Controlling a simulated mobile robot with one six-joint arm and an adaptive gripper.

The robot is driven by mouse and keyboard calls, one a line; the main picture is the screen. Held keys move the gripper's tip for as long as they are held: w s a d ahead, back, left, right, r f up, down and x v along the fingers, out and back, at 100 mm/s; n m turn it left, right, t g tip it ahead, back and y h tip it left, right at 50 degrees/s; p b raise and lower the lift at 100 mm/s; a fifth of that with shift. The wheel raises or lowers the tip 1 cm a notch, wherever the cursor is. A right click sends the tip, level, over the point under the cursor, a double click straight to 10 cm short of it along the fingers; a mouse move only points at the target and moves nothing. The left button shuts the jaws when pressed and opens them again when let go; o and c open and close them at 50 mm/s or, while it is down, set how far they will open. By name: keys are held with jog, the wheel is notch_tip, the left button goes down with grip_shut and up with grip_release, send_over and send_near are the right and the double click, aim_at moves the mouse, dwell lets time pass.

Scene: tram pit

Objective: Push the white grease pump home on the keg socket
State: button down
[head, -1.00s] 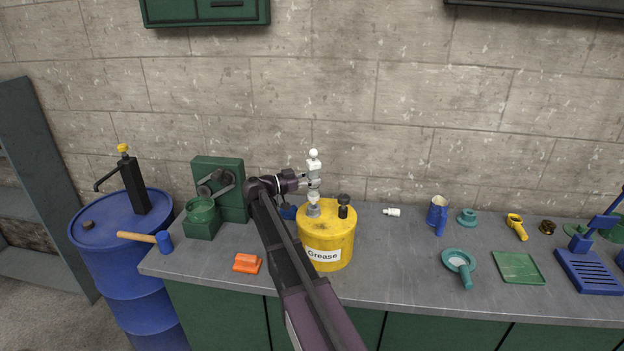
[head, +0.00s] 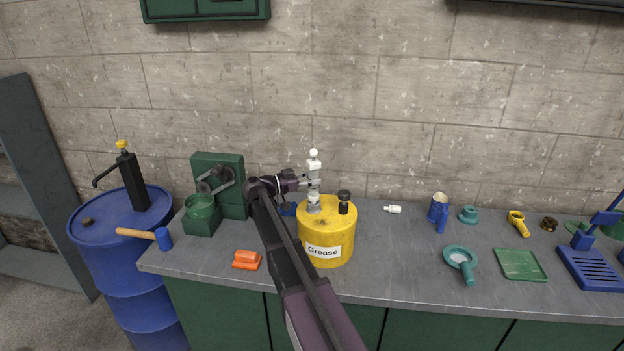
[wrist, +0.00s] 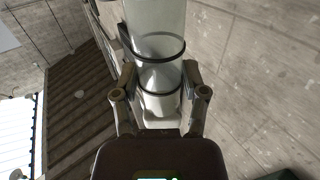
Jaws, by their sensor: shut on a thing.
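The white grease pump (head: 314,165), with a round white knob on top, stands upright over the yellow keg (head: 327,240) labelled "Grease". My gripper (head: 307,182) comes from the left and is shut on the pump's body. In the wrist view my gripper's fingers (wrist: 158,78) close on both sides of the pump's pale cylinder (wrist: 157,45), which has dark rings. The pump's lower end meets the grey keg socket (head: 313,208) on the keg's top. I cannot tell how deep it sits.
A black knob (head: 344,197) stands on the keg right of the socket. A green machine (head: 218,180) is left of my arm, and an orange block (head: 246,260) lies in front. A small white fitting (head: 393,209) lies to the right. The wall is close behind.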

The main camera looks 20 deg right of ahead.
jog(key=shift+f+b, duration=0.75)
jog(key=shift+f, duration=0.05)
jog(key=shift+c, duration=0.2)
grip_release()
jog(key=shift+a, duration=0.1)
jog(key=a, duration=1.1)
jog(key=shift+w+a, duration=0.4)
jog(key=shift+w, duration=0.05)
dwell(0.4)
